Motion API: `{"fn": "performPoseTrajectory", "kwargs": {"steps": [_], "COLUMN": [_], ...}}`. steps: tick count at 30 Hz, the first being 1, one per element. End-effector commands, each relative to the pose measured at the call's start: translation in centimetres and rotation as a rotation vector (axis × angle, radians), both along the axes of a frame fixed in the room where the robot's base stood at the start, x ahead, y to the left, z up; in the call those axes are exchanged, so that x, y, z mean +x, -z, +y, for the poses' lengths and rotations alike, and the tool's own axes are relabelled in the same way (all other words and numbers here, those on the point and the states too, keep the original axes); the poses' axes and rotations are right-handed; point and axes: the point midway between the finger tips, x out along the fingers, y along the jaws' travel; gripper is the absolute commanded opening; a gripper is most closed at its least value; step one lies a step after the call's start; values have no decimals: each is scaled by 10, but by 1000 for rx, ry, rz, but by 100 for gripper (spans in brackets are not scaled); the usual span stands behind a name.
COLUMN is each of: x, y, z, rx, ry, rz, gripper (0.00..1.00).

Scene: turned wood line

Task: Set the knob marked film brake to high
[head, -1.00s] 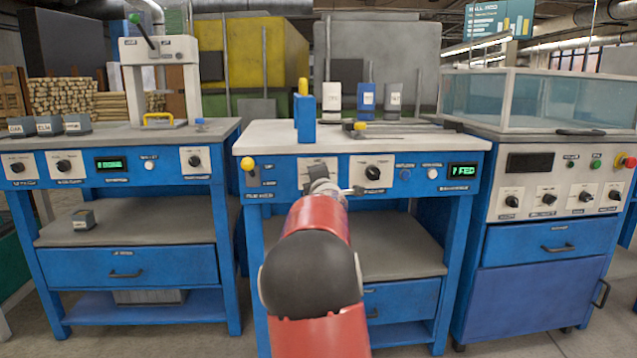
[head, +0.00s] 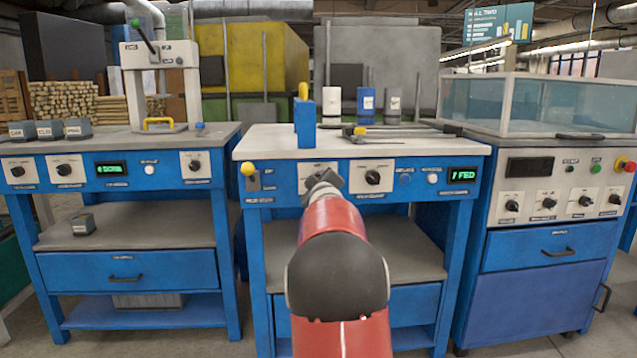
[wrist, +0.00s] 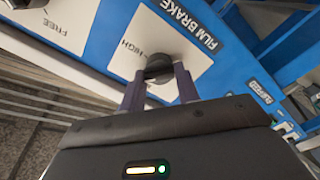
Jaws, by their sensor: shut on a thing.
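The film brake knob (wrist: 158,63) is a round black knob on a white plate in the wrist view. The word HIGH is printed to its upper left, and the FILM BRAKE label (wrist: 199,27) is on the blue panel beside the plate. My gripper (wrist: 158,82) has one finger on each side of the knob and is shut on it. The knob's pointer cannot be made out. In the head view my gripper (head: 322,181) is at the left plate of the middle bench, and it hides the knob there.
Another white plate marked FREE (wrist: 62,20) is close by in the wrist view. In the head view a second black knob (head: 372,177) is to the right, near a green display (head: 464,175). A yellow-tipped lever (head: 248,168) is to the left.

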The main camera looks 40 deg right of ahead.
Motion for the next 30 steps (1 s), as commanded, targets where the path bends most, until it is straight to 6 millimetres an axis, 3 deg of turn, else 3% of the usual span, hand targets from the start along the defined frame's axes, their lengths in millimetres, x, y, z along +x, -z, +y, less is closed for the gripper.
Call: {"fn": "performPoseTrajectory", "kwargs": {"steps": [18,30], "x": [-1,-1], "y": [0,0], "z": [-2,-2], "rx": [488,689], "ry": [2,2], "rz": [-297,-420], "gripper": [9,9]}}
